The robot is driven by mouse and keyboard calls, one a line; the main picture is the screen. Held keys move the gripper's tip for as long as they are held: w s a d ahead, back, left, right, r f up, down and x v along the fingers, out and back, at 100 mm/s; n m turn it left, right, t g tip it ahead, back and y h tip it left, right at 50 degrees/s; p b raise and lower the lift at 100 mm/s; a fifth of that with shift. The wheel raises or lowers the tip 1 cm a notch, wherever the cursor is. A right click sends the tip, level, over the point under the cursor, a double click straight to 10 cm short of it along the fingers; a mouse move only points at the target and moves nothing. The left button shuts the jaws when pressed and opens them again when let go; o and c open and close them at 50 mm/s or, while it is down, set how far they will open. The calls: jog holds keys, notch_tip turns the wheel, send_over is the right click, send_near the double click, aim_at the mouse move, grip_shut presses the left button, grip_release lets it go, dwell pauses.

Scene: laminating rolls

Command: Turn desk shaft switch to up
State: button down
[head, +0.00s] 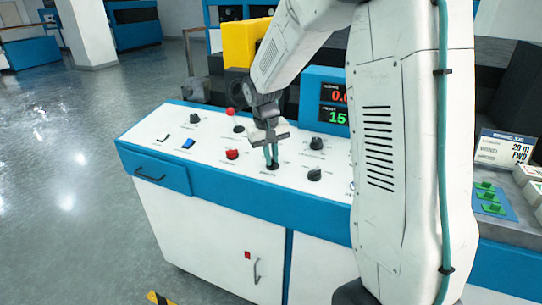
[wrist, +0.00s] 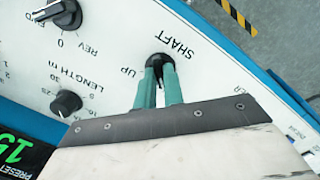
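The shaft switch (wrist: 159,58) is a small black switch on the white sloped desk panel, beside the printed words SHAFT and UP in the wrist view. It also shows in the head view (head: 271,166), near the panel's front edge. My gripper (wrist: 159,72) has two teal fingers reaching down onto the switch, one on each side, with a narrow dark gap between them. The fingers look closed on the switch and cover much of it, so its exact position is hard to tell. In the head view my gripper (head: 271,155) points down at the panel.
A black LENGTH knob (wrist: 66,103) and a REV knob (wrist: 62,14) sit near my gripper. A red button (head: 232,154), a blue rocker (head: 188,143) and a black knob (head: 314,174) are on the same panel. A digital display (head: 336,105) stands behind.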

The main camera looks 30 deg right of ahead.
jog(key=shift+m, duration=0.4)
jog(key=m, duration=0.3)
jog(key=shift+m+y, duration=0.3)
jog(key=shift+m, duration=0.1)
jog(key=m, duration=0.4)
jog(key=shift+s+d+m+t, duration=0.1)
jog(key=shift+m+t, duration=0.2)
jog(key=m, duration=0.4)
jog(key=shift+r+t+y, duration=0.1)
jog(key=shift+t+y, duration=0.2)
jog(key=shift+m, duration=2.2)
jog(key=c, duration=1.5)
grip_release()
jog(key=shift+s, duration=0.1)
